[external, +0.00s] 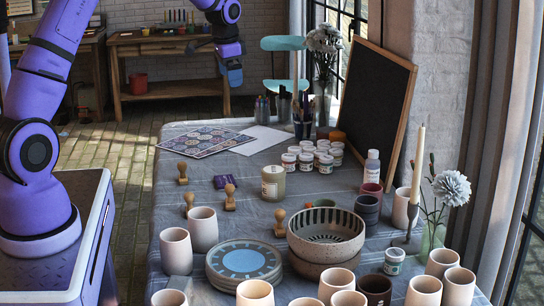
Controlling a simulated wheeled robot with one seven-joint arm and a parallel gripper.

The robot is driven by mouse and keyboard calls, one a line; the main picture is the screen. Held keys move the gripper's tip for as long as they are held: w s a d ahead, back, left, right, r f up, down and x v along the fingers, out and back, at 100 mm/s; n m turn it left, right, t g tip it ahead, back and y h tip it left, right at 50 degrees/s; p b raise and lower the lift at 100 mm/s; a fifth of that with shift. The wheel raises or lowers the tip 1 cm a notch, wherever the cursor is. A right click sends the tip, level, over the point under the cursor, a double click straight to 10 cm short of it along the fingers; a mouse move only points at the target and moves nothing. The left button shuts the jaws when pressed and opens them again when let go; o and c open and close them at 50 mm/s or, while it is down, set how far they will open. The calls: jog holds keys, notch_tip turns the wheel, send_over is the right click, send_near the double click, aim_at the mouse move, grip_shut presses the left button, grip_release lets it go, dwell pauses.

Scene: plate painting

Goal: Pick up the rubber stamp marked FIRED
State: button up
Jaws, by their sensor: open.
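Several wooden-handled rubber stamps stand on the cloth-covered table (185,143): one at the left (183,173), one below it (189,205), one beside the purple ink pad (229,198), and one next to the speckled bowl (280,223). No marking is readable from here, so I cannot tell which one says FIRED. A dark purple ink pad (225,181) lies among them. My gripper (234,84) is open and empty, hanging downward at the top of the view, apart from all the stamps. Its fingers are small in the picture.
Pale cups (176,251), a stack of blue-grey plates (243,262) and a speckled bowl (327,231) crowd the front. Paint jars (307,161), a beige jar (273,183), pen holders and a chalkboard (372,110) stand right and back. A patterned sheet (205,141) lies flat at the back left.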

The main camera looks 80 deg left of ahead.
jog(key=s+a+f, duration=0.5)
jog(key=a+f, duration=0.8)
jog(key=g+h, duration=0.1)
send_over(183, 172)
jog(key=shift+n, duration=0.4)
jog(key=f, duration=1.4)
jog(key=shift+w+a+f, duration=0.1)
jog(key=shift+a+f, duration=0.05)
jog(key=shift+a, duration=0.25)
jog(key=shift+a+f, duration=0.1)
jog(key=shift+f, duration=0.55)
jog(key=f, duration=0.9)
jog(key=shift+s+f, duration=0.2)
jog(key=shift+f, duration=0.15)
jog(key=c, duration=0.9)
